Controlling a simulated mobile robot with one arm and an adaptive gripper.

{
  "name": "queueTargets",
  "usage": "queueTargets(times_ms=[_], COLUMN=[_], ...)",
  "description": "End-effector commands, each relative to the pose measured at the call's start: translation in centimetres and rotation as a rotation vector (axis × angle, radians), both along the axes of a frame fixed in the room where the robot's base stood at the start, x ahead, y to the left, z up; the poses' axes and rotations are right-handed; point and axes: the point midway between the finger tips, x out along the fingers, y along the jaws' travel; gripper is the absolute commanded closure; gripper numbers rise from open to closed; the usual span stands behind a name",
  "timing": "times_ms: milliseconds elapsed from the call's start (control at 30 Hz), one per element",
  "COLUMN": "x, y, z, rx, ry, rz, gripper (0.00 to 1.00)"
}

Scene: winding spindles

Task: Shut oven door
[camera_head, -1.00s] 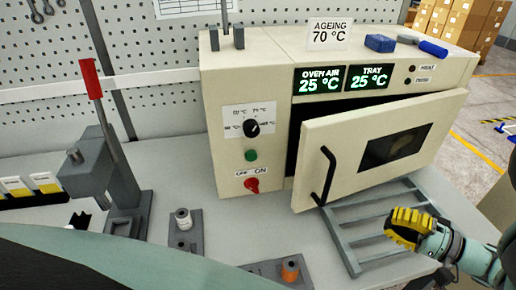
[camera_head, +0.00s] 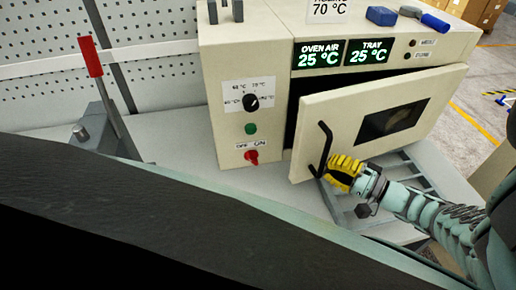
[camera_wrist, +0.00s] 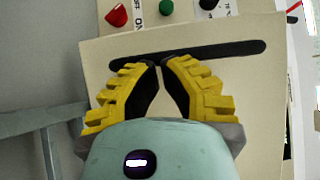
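The cream oven (camera_head: 240,60) stands on the bench. Its door (camera_head: 350,110) is ajar, with a dark gap (camera_head: 293,105) between the door's left side and the oven body. The door has a dark window and a black bar handle (camera_head: 325,148) near its left edge. My yellow-fingered gripper (camera_head: 334,172) is in front of the door's lower left part, by the handle's lower end. In the wrist view my gripper (camera_wrist: 160,64) has its fingertips together, with nothing seen between them, over the handle (camera_wrist: 215,53). I cannot tell whether they touch the handle or door.
A grey rack (camera_head: 415,178) lies on the bench below the door. A red-handled lever device (camera_head: 92,58) stands at the left. The oven front has a dial, a green button and a red switch (camera_head: 251,157).

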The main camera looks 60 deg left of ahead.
Motion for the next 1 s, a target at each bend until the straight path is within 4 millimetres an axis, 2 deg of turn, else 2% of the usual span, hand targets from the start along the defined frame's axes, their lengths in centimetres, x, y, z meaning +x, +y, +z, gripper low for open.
queueTargets(times_ms=[267,367,700,833,1000], x=[-0.1,-0.1,1.0,1.5,1.6], y=[0.4,1.6,7.9,9.0,9.3], z=[0.0,-0.1,-0.4,-0.2,0.0], rx=[0.001,0.002,0.004,0.000,0.000], ry=[-0.001,-0.002,-0.002,0.000,0.000], rz=[-0.001,-0.022,-0.155,-0.189,-0.196], gripper=[1.00,1.00,1.00,1.00,1.00])
